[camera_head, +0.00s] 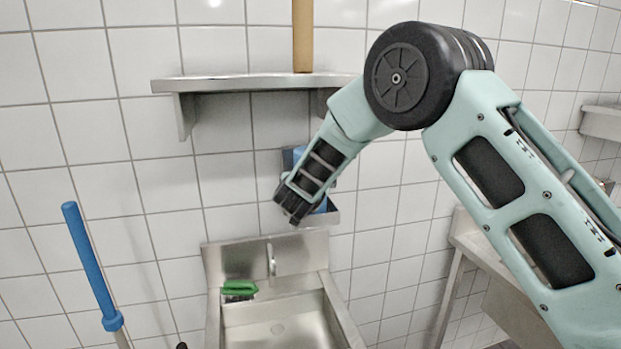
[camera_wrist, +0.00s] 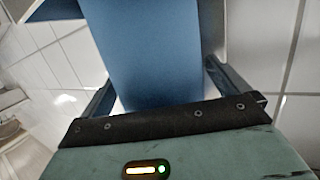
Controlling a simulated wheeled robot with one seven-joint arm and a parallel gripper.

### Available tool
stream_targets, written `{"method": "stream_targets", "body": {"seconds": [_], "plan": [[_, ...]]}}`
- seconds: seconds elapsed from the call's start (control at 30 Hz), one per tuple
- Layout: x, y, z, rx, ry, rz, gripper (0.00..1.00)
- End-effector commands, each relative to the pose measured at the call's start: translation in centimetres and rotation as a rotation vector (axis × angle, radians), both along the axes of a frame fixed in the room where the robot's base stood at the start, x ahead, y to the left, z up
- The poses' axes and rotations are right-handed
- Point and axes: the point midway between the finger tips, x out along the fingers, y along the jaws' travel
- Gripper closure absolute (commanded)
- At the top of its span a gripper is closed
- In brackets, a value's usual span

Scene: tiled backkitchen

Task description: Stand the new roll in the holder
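The blue roll (camera_head: 299,155) is upright at the wall holder, mostly hidden behind my forearm and gripper. The holder has a grey back plate (camera_head: 287,158) and a small metal ledge (camera_head: 333,217) below. I cannot tell whether the roll rests on the ledge. My gripper (camera_head: 291,219) is in front of the holder in the head view. In the wrist view, the roll (camera_wrist: 155,50) lies between my two fingers (camera_wrist: 158,72), which appear to touch its sides.
A metal shelf (camera_head: 250,84) with a brown upright tube (camera_head: 302,36) is above the holder. A steel sink (camera_head: 280,320) with a green-topped brush or sponge (camera_head: 239,287) is below. A blue-handled pole (camera_head: 88,260) stands at left, a steel table (camera_head: 470,240) at right.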

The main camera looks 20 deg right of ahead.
Motion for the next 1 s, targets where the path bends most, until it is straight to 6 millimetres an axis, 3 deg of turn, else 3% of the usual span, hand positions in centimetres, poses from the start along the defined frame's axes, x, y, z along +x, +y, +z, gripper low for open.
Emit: {"method": "stream_targets", "body": {"seconds": [0.17, 0.7, 1.0], "plan": [[-0.7, 0.4, 0.2, 0.0, 0.0, 0.001, 0.0], [-9.7, 4.1, 2.2, 0.001, -0.001, 0.002, 0.0], [-10.9, 4.5, 2.5, 0.0, 0.0, -0.001, 0.0]]}}
